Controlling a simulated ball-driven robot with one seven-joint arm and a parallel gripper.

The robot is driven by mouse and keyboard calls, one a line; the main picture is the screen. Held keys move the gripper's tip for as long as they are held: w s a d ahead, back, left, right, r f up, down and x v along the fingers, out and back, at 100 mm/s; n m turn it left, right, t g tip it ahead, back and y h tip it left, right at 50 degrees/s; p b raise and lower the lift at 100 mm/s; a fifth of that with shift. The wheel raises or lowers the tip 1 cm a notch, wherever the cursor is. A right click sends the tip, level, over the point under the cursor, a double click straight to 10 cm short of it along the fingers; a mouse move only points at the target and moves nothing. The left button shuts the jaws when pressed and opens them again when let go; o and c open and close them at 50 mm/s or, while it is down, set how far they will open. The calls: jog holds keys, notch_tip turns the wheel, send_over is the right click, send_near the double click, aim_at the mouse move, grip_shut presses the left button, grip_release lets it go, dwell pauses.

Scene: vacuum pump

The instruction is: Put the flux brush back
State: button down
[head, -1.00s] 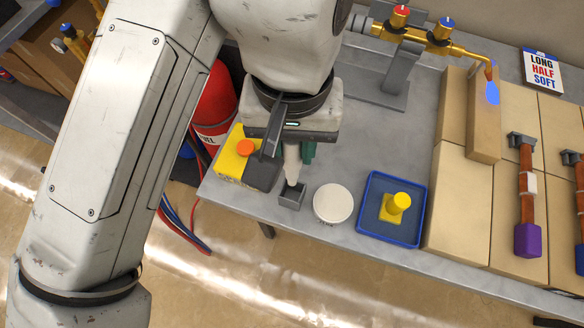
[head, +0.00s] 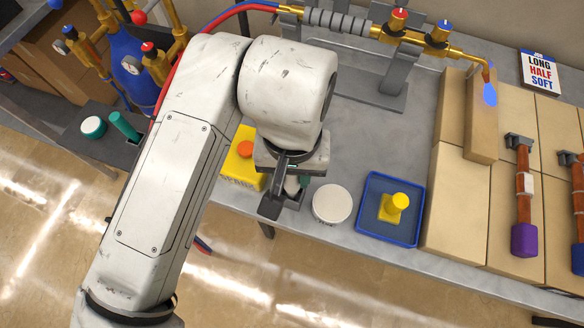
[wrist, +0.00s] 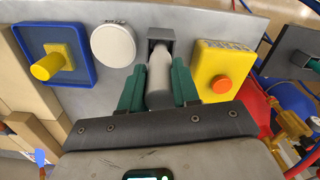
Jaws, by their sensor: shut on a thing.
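My gripper (wrist: 159,86) is shut on the flux brush (wrist: 159,75), a pale grey rod between its two green fingers in the wrist view. The far end of the brush is at the mouth of a small square grey holder (wrist: 163,36). It appears to reach into the holder, but I cannot tell how deep. In the head view my gripper (head: 297,184) is low over the bench's front edge at the holder (head: 295,202). The brush is mostly hidden there by my wrist and a dark bracket.
A round white tin (head: 332,203) stands just right of the holder. A blue tray (head: 368,226) with a yellow piece (head: 394,207) is further right. A yellow box (head: 243,165) with an orange button is close on the left. Tan bricks (head: 458,208) fill the bench's right side.

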jog(key=shift+f, duration=0.15)
jog(key=c, duration=0.8)
grip_release()
notch_tip(320, 180, up, 12)
jog(key=shift+r+b, duration=0.25)
jog(key=shift+b, duration=0.15)
